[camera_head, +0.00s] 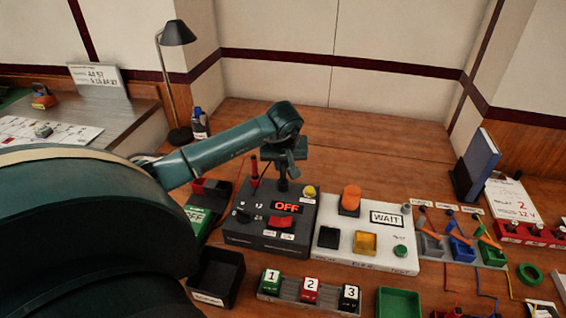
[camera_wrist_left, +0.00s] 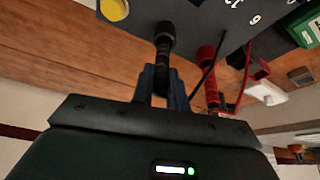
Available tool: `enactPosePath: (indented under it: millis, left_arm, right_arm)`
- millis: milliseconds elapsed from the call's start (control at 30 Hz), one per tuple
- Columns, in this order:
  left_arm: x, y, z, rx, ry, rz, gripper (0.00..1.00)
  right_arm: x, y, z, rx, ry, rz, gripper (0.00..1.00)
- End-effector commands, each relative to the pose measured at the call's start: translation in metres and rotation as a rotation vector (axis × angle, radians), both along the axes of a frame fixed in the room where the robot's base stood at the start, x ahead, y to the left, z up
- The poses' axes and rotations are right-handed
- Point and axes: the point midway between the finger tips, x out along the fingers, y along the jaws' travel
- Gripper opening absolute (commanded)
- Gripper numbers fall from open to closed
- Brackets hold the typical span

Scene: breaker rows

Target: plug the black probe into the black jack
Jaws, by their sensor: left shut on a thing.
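My left gripper (camera_head: 283,165) points down over the back of the dark meter box (camera_head: 238,236). It is shut on the black probe (camera_wrist_left: 164,42), which stands between the fingers in the left wrist view. In the head view the black probe (camera_head: 282,184) is upright, its lower end at the back of the box near the yellow button (camera_head: 309,192). The red probe (camera_wrist_left: 210,78) stands beside the gripper; it also shows upright in the head view (camera_head: 255,172). I cannot make out the black jack or whether the probe tip is in it. My right gripper is not in view.
The box carries an OFF display (camera_head: 286,207) and a red switch (camera_head: 281,222). A white WAIT panel (camera_head: 385,258) with an orange knob (camera_head: 350,197) stands to its right. A black bin (camera_head: 217,276) and numbered blocks (camera_head: 310,290) are in front. The table behind is clear.

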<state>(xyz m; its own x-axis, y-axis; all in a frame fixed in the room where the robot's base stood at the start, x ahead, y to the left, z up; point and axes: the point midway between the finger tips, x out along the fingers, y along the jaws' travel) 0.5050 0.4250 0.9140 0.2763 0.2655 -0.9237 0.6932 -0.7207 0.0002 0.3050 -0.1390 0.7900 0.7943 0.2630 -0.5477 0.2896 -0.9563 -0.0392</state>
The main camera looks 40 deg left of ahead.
Motion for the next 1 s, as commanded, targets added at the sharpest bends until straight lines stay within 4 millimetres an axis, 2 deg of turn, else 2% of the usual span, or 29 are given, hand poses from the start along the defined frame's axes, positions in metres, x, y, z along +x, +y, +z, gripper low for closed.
enactPosePath:
  millis: [100,133,367,600,733,867,1000]
  left_arm:
    - [0.000,0.000,-0.005,0.002,0.000,-0.001,0.00]
    - [0.000,0.000,-0.003,0.002,0.000,-0.001,0.17]
    - [0.000,0.000,-0.003,0.000,0.000,0.000,0.36]
    - [0.000,0.000,-0.002,0.000,0.000,0.000,0.37]
    - [0.000,-0.001,0.005,0.000,-0.003,-0.001,0.37]
    - [-0.006,-0.006,0.026,0.002,-0.006,-0.002,0.37]
    - [-0.015,-0.014,0.055,0.003,-0.005,-0.002,0.37]
  right_arm:
    - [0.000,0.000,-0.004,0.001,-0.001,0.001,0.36]
    - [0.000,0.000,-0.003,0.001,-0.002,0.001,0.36]
    - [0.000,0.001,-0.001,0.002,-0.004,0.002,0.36]
    - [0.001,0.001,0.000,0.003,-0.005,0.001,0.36]
    - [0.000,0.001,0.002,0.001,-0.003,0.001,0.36]
    - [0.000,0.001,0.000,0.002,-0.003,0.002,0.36]
    - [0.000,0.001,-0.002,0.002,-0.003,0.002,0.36]
